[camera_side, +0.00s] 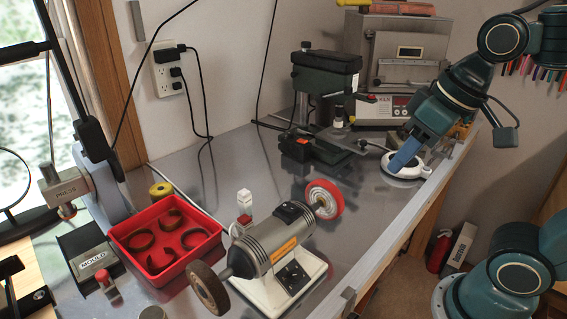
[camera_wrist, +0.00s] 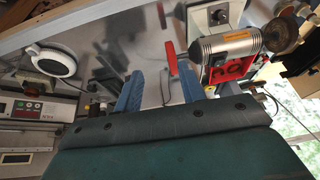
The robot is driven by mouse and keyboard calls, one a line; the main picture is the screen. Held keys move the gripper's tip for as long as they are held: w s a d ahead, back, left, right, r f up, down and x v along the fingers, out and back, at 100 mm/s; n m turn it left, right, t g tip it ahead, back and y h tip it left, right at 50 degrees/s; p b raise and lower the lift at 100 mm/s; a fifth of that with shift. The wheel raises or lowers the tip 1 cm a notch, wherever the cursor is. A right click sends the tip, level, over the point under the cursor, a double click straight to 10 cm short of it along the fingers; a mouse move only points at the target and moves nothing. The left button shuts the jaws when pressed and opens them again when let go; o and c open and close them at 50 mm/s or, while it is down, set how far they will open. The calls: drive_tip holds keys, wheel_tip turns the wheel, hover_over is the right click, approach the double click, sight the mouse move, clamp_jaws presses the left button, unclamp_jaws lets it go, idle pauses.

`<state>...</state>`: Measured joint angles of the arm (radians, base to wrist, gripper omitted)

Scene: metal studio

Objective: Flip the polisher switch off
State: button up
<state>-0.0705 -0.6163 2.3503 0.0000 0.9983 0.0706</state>
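The polisher (camera_side: 268,240) is a silver motor on a white base with a red wheel (camera_side: 323,199) at one end and a brown wheel (camera_side: 207,287) at the other. A black switch panel (camera_side: 292,276) sits on its base; whether it is on or off is too small to tell. The polisher (camera_wrist: 228,46) also shows at the upper right in the wrist view. My gripper (camera_side: 396,165) is above the far right of the bench, well away from the polisher. Its two blue fingers (camera_wrist: 160,75) are apart with nothing between them.
A white round device (camera_side: 403,166) lies near my fingers. A red tray of brown rings (camera_side: 168,240) stands left of the polisher. A green drill press (camera_side: 325,90) and a furnace (camera_side: 400,65) stand at the back. The bench between my gripper and the polisher is mostly clear.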

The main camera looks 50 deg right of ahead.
drive_tip(key=shift+s+d+f+t, duration=0.25)
drive_tip(key=shift+s+d+f, duration=0.1)
drive_tip(key=shift+s+f, duration=0.3)
drive_tip(key=shift+s+d+f+t, duration=0.25)
drive_tip(key=shift+s+d+f, duration=0.1)
drive_tip(key=shift+s+f, duration=0.3)
idle(0.8)
